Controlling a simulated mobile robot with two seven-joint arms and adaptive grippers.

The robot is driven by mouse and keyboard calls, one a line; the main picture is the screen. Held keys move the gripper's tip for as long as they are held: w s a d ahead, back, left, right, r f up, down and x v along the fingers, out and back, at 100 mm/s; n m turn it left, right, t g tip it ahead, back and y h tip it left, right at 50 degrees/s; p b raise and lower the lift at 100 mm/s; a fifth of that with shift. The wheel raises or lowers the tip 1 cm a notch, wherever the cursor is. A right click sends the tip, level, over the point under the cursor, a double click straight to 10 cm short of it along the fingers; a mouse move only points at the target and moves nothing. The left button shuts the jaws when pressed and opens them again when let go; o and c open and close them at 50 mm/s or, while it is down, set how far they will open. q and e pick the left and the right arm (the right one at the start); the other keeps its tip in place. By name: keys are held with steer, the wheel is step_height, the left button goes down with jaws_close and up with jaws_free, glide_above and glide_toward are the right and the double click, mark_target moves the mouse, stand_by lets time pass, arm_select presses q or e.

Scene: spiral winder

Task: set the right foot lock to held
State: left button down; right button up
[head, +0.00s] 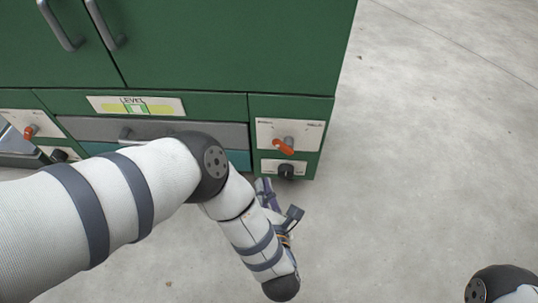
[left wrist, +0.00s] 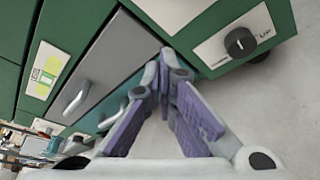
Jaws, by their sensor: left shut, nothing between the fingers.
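The right foot panel of the green machine has a white plate with a red-orange lever (head: 284,147), its handle pointing down and left; the plate's small labels are unreadable. Below it is a black knob (head: 286,171) on a second white plate. The knob also shows in the left wrist view (left wrist: 240,42), with "UP" beside it. The lever is not seen there, only part of a white plate above. My left gripper (head: 263,185) is shut and empty, low in front of the panel, apart from lever and knob. My right gripper is out of view.
A left panel carries a similar red lever (head: 30,131) and black knob (head: 58,155). Between the panels are a grey drawer (head: 85,129) and a LEVEL gauge (head: 137,106). Concrete floor (head: 430,130) to the right is clear. My left arm covers part of the drawers.

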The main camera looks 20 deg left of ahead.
mark_target(283, 147)
arm_select(q)
steer(key=f+b+x, duration=0.1)
steer(key=b+x, duration=0.3)
steer(key=x, duration=0.6)
steer(key=shift+w+d+r, duration=0.2)
steer(key=shift+d+r, duration=0.5)
steer(key=shift+r, duration=0.25)
steer(key=shift+w+d+r, duration=0.15)
steer(key=shift+d+r, duration=0.55)
steer(key=shift+r, duration=0.2)
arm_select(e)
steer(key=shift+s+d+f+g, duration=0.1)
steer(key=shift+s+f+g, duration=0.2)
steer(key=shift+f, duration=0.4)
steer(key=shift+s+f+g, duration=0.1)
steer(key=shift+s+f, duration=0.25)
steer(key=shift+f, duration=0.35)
